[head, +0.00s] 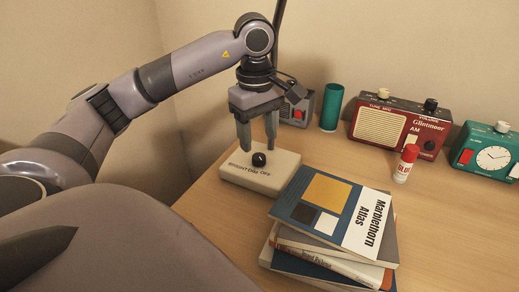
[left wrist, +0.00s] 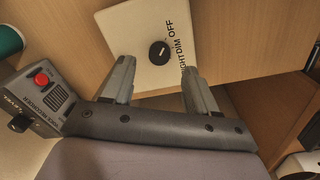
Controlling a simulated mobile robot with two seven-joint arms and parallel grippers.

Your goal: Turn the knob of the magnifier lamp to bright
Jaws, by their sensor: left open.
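The magnifier lamp's cream base (head: 268,177) sits on the desk, with a round black knob (head: 259,159) on its top. In the left wrist view, the base (left wrist: 140,25) shows the words OFF and DIM, and a partly hidden word ending in "GHT", beside the knob (left wrist: 159,53). A small light mark shows on the knob, but I cannot tell surely which word it points to. My left gripper (head: 257,146) points down over the base, its fingers open and apart on either side of the knob, above it and empty. My right gripper is not in view.
A stack of books (head: 325,215) lies just right of the base. Behind stand a grey box with a red button (head: 297,110), a green cup (head: 331,107), a red radio (head: 401,124), a glue stick (head: 405,163) and a teal clock radio (head: 486,151). A dark pole (head: 279,25) rises behind my gripper.

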